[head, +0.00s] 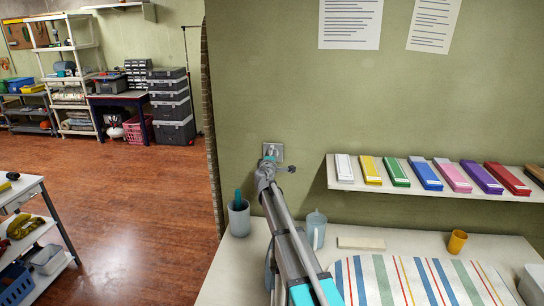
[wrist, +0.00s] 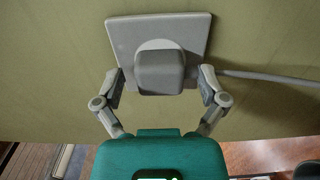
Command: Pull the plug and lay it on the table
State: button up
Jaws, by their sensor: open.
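A grey plug (wrist: 160,72) sits in a square wall plate (wrist: 123,36) in the wrist view, its body standing out from the wall. A grey cable (wrist: 270,79) runs off to the right along the wall. My gripper (wrist: 162,88) is open, with one finger on each side of the plug and a visible gap on both sides. In the head view, my gripper (head: 270,165) is up at the wall plate (head: 279,149) and hides most of the plug. The white table (head: 222,278) is below, against the wall.
A wall shelf (head: 345,186) with several coloured boxes is to the right. The left table corner is bare.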

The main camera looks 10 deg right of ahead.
dwell(0.4)
grip_shut()
jog(key=shift+s, duration=0.2)
jog(key=shift+s+a, duration=0.2)
jog(key=shift+s, duration=0.3)
jog(key=shift+s, duration=0.1)
jog(key=shift+s+a, duration=0.25)
jog(key=shift+s, duration=0.4)
jog(key=shift+s+a, duration=0.1)
jog(key=shift+s, duration=0.25)
jog(key=shift+s+a, duration=0.1)
jog(key=shift+s, duration=0.2)
